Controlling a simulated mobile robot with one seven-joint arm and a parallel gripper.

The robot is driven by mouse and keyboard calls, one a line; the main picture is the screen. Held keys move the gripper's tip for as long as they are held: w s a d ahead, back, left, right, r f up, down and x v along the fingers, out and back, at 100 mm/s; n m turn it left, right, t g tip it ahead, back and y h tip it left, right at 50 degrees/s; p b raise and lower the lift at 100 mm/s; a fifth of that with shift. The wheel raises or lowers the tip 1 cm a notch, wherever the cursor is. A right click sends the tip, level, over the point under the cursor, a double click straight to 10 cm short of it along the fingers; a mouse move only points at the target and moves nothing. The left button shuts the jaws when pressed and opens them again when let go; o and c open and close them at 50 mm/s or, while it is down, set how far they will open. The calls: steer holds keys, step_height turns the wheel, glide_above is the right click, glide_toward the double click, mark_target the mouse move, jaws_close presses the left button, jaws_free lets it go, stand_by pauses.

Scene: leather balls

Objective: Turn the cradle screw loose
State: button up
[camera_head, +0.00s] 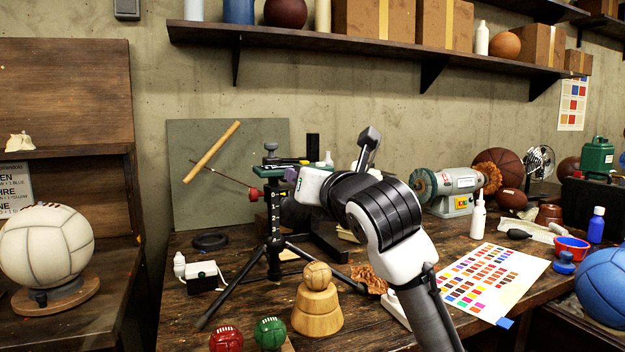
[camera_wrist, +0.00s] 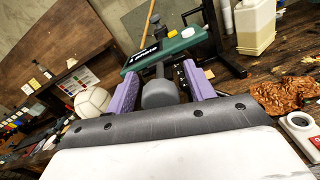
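A green-topped clamp stand (camera_head: 262,173) with a black numbered column stands on the bench, and its green bar shows at the top of the wrist view (camera_wrist: 185,43). A dark grey knob (camera_wrist: 160,94), apparently the cradle screw, sits between the purple fingers of my gripper (camera_wrist: 159,73). The fingers are apart, with a narrow gap seeming to show on each side of the knob. In the head view my gripper (camera_head: 287,184) is beside the stand's right side, and the arm hides the knob. Another grey knob (camera_head: 270,147) stands upright on top of the stand.
Tripod legs (camera_head: 238,287) spread below the stand. A colour chart (camera_head: 492,280) and a grinder (camera_head: 456,187) are to the right. A shelf (camera_head: 360,48) hangs above.

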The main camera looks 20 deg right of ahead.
steer(key=shift+s, duration=0.15)
steer(key=s+b, duration=0.2)
steer(key=s, duration=1.1)
steer(key=shift+s+d, duration=0.2)
steer(key=shift+s, duration=0.1)
